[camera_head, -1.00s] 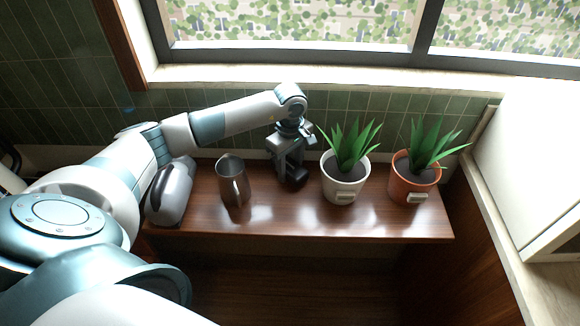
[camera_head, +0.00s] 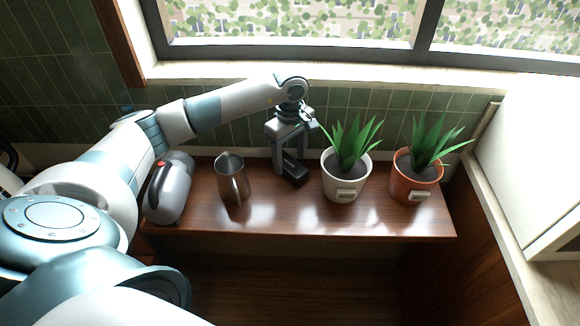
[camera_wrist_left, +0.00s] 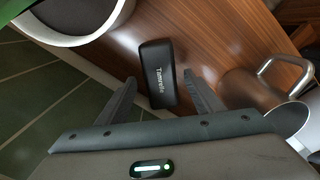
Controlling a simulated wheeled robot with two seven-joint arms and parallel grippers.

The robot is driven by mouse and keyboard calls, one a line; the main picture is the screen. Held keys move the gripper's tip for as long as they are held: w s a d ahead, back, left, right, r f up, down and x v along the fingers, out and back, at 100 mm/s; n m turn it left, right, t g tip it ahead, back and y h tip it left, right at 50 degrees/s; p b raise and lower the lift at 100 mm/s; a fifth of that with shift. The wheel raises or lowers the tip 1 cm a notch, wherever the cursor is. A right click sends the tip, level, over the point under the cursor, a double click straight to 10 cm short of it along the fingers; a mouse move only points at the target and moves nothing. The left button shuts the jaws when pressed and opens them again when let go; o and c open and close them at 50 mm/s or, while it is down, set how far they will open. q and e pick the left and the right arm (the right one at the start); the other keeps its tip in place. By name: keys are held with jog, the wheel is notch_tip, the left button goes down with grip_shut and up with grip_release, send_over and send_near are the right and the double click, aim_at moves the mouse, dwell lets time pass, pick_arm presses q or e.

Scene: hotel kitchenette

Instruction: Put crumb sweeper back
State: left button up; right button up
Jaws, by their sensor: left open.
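A small black block with pale lettering, which I take to be the crumb sweeper (camera_head: 295,173), lies on the brown wooden shelf (camera_head: 270,217), between the metal pitcher and the white plant pot. It also shows in the left wrist view (camera_wrist_left: 160,74), lying flat on the wood. My left gripper (camera_head: 289,157) is open just above and behind it. In the left wrist view the two fingers (camera_wrist_left: 160,88) stand apart, one on each side of the block's near end, with nothing clamped. My right gripper is not in view.
The metal pitcher (camera_head: 232,180) and a grey rounded appliance with a red button (camera_head: 172,188) stand to the left. A white-potted plant (camera_head: 345,186) and an orange-potted plant (camera_head: 415,182) stand to the right. The tiled wall (camera_head: 350,98) is close behind. The shelf's front strip is clear.

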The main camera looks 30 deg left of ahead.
aim_at(290, 164)
pick_arm(q)
notch_tip(290, 164, up, 7)
jog(key=shift+f+b, duration=0.1)
jog(key=shift+b, duration=1.1)
jog(key=shift+r, duration=0.75)
jog(key=shift+s, duration=0.15)
